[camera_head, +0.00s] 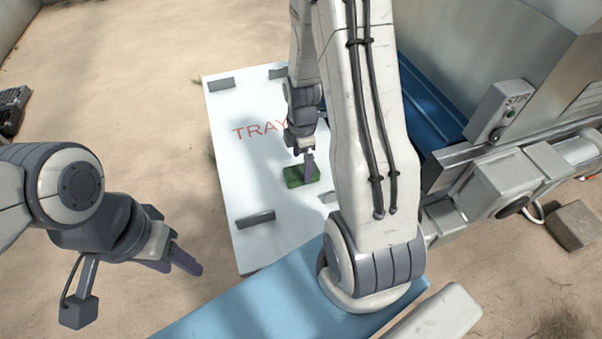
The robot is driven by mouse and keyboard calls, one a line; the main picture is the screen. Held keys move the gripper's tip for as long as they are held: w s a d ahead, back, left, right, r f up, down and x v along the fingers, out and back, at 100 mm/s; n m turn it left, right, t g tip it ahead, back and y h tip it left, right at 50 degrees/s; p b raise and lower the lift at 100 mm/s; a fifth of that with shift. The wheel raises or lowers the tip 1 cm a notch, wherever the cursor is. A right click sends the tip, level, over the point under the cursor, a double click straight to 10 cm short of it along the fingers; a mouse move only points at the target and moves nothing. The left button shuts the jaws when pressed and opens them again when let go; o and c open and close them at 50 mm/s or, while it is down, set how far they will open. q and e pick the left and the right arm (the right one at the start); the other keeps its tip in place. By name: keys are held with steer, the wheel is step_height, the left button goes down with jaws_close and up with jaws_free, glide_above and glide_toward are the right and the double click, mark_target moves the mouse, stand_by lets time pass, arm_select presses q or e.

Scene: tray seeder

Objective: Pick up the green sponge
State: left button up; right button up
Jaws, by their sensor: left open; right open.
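The green sponge (296,177) lies on the white board marked TRAY (232,170), right of its middle. My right gripper (309,168) points down over the sponge, with a purple finger covering part of its right side. I cannot tell whether the fingers touch it. My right gripper is open. My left gripper (182,262) is open and empty over the sandy floor, left of the board and well apart from the sponge.
Grey blocks, such as the front left one (255,219), stand near the board's corners. A grey machine with a switch box (502,111) and a blue trough (430,100) stand to the right. Sandy floor (130,120) at left is mostly clear.

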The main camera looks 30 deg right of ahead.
mark_target(302, 171)
steer(key=shift+f, duration=1.6)
steer(key=shift+c, duration=0.3)
steer(key=c, duration=1.4)
steer(key=shift+w+r, duration=0.1)
steer(key=shift+r, duration=0.55)
step_height(302, 171, up, 2)
steer(key=shift+r, duration=0.25)
steer(key=s+d+r, duration=0.2)
steer(key=d, duration=0.1)
steer(key=s+d+r, duration=0.2)
steer(key=d+r, duration=0.1)
steer(key=s+d+r+b, duration=0.1)
steer(key=s+d+r, duration=0.1)
steer(key=d, duration=0.1)
steer(key=shift+s+d+r, duration=0.15)
steer(key=shift+s+d, duration=0.15)
steer(key=shift+d, duration=0.05)
